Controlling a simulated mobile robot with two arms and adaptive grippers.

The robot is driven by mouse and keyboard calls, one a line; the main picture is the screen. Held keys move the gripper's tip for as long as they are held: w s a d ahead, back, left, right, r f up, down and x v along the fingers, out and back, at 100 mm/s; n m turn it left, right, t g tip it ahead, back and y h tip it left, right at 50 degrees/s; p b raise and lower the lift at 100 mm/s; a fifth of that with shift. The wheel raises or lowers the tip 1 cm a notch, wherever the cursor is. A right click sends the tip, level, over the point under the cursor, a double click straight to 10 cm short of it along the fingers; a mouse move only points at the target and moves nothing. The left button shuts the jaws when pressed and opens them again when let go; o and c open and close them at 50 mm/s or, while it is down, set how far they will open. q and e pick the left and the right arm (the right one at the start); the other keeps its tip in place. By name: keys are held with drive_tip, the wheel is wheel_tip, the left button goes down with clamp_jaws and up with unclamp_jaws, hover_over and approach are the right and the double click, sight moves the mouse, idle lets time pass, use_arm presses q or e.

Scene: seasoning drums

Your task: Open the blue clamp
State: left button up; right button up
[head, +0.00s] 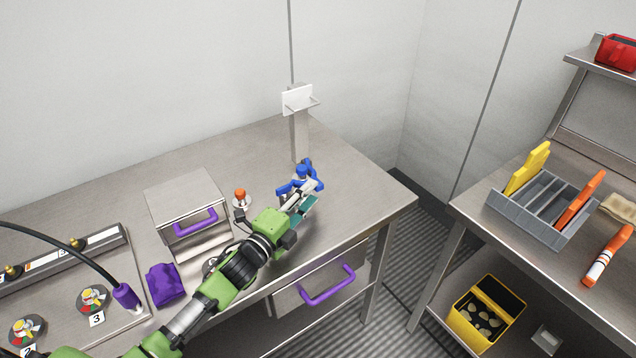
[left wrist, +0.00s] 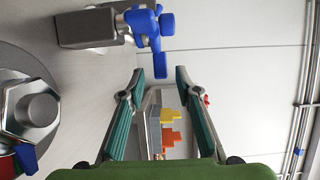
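The blue clamp (head: 300,177) is on the right part of the steel table, at the foot of a metal post. My left gripper (head: 304,200) is right beside it in the head view and partly overlaps it. In the left wrist view, the blue clamp (left wrist: 144,22) is beyond the fingertips, with its lower blue end (left wrist: 160,66) near the left finger's tip. The teal-padded fingers of my left gripper (left wrist: 160,76) are apart, with nothing held between them. Whether a finger touches the clamp I cannot tell. My right gripper is in neither view.
The metal post (head: 299,138) bears a white plate. A small orange-topped item (head: 240,197) and a steel box with a purple handle (head: 188,205) stand to the left. A purple cloth-like item (head: 165,285) lies near my arm. A purple-handled drawer (head: 325,285) is below the tabletop.

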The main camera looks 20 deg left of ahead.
sight(315, 189)
use_arm(q)
drive_tip(key=x, duration=0.3)
drive_tip(key=shift+w, duration=0.3)
drive_tip(key=shift+w+d, duration=0.15)
drive_tip(key=shift+w, duration=0.25)
clamp_jaws()
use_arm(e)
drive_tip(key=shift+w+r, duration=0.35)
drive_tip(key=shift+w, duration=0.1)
